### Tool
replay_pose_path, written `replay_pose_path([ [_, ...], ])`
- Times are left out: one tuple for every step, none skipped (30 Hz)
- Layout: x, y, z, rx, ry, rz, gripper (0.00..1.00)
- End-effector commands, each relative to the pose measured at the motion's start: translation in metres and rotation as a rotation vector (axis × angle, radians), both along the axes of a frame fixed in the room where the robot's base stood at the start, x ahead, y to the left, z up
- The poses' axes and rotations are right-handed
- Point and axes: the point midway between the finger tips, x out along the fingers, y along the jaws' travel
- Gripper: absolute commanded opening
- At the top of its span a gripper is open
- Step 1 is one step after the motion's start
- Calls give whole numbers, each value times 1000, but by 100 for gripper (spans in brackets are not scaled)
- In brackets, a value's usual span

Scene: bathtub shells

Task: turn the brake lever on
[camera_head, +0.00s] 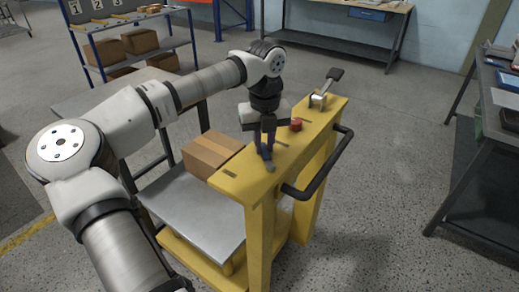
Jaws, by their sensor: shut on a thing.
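A yellow cart (258,188) stands in the middle of the head view, with a narrow top panel along its right side. A lever with a dark handle (334,75) rises, tilted, from a pale metal bracket (318,101) at the panel's far end. My gripper (266,153) points down at the panel's near end, well apart from that lever. It is shut on a small grey part (269,167) on the panel. The fingers hide most of this part, so I cannot tell its shape. A red button (296,124) sits between my gripper and the dark-handled lever.
A black push bar (322,170) runs along the cart's right side. A cardboard box (212,154) rests on the cart's grey deck (188,205). A dark workbench (490,150) stands at right, and shelving with boxes behind. Floor between cart and bench is clear.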

Motion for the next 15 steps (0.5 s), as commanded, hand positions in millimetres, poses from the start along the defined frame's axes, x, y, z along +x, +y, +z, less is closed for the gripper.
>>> replay_pose_path([
  [2, -3, -1, 0, -3, -45, 0],
  [2, -5, -1, 0, -3, -73, 0],
  [2, -7, 0, 0, -3, -112, 0],
  [3, -9, 0, 0, -3, -140, 0],
  [3, -11, 0, 0, -3, -168, 0],
  [3, -13, 0, -1, -2, -207, 0],
  [3, -15, 0, -1, -2, -235, 0],
  [3, -16, 0, -1, -2, -263, 0],
  [3, -19, 0, -2, -2, -301, 0],
  [3, -20, 0, -2, -2, -330, 0],
  [3, -22, 0, -2, -2, -359, 0],
  [3, -25, 0, -2, -2, -396, 0],
  [3, -27, 0, -2, -2, -424, 0],
  [2, -28, 0, -1, -3, -451, 0],
  [2, -30, 0, -1, -3, -487, 0],
])
